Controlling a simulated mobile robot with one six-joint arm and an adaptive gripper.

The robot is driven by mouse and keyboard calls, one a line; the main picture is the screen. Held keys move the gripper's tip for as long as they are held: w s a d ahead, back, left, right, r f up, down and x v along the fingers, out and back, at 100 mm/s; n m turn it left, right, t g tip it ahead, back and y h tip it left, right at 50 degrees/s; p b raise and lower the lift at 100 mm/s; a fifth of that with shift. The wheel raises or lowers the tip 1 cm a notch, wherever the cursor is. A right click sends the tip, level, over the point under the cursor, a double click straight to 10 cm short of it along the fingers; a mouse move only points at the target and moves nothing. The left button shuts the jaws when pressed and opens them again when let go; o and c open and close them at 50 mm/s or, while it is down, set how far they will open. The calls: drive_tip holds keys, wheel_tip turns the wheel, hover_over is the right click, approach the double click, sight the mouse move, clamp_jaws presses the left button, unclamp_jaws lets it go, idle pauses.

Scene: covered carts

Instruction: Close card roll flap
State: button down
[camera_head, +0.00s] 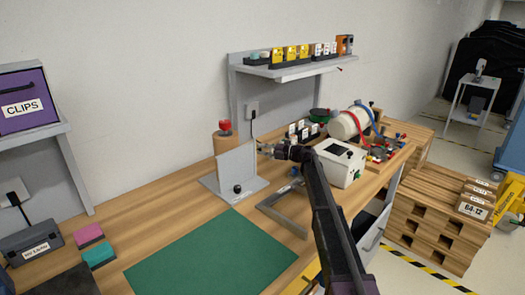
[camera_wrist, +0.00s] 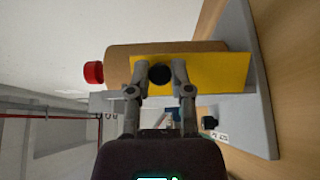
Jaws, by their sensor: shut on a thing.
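The card roll (camera_head: 223,143) is a brown upright cylinder with a red knob (camera_head: 225,126) on top. It stands behind a grey upright plate (camera_head: 238,163) on a grey base. The roll also shows sideways in the wrist view (camera_wrist: 190,48). A yellow flap (camera_wrist: 215,72) with a black knob (camera_wrist: 160,74) stands in front of part of the roll there. The flap does not show clearly in the head view. My gripper (camera_wrist: 160,76) is shut on the black knob, one finger on each side. In the head view my gripper (camera_head: 264,149) is just right of the plate.
A second black knob (camera_head: 237,188) sits on the base. A grey frame (camera_head: 285,211) and a white box (camera_head: 340,163) are near my arm on the right. A green mat (camera_head: 212,254) lies in front. A wall shelf (camera_head: 290,70) holds small items above.

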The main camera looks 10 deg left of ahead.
drive_tip(key=c, duration=0.5)
unclamp_jaws()
drive_tip(key=shift+c, duration=0.2)
drive_tip(key=shift+s+d+m+t, duration=0.1)
drive_tip(key=shift+s+m+t, duration=0.1)
drive_tip(key=shift+m+t, duration=0.15)
